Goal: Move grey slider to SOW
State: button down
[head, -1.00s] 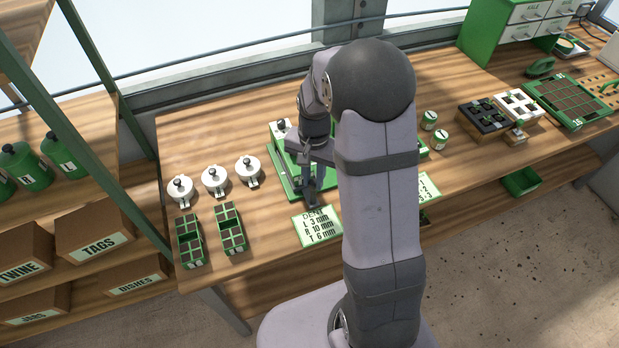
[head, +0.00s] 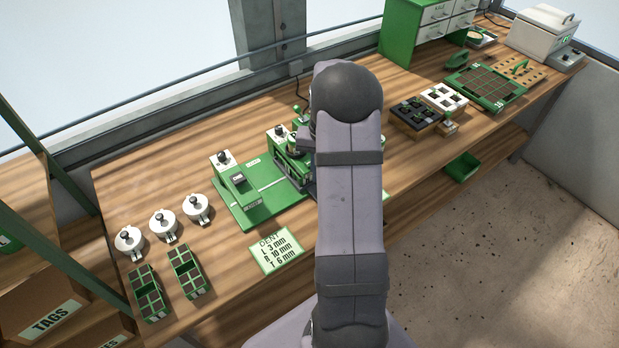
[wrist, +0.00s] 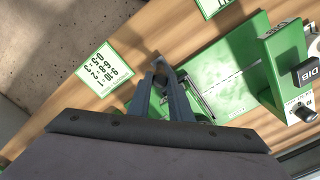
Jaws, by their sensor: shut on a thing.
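The green seeder base plate (head: 262,205) lies on the bench, with an upright green head (head: 232,175) at its left and another green unit (head: 290,165) at its right. In the head view my arm hides my gripper. In the wrist view my gripper (wrist: 160,70) is shut, its fingertips closed on a small grey piece, the grey slider (wrist: 158,66), at the plate's edge. The fingers hide most of it. A thin dark bar (wrist: 200,102) lies beside the fingers. A unit marked DIB (wrist: 306,72) stands at right. I cannot read a SOW mark.
A DENT card (head: 276,251) lies in front of the plate. A number card (wrist: 104,78) lies left of my fingers in the wrist view. Three white lidded pots (head: 163,225) and two green cell trays (head: 186,271) stand at left. Seed trays (head: 488,88) stand at far right.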

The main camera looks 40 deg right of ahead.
jog(key=shift+d, duration=0.3)
jog(key=shift+w+r, duration=0.1)
jog(key=c, duration=1.6)
grip_release()
jog(key=shift+a, duration=0.1)
jog(key=shift+r+b, duration=1.3)
jog(key=shift+r, duration=2.35)
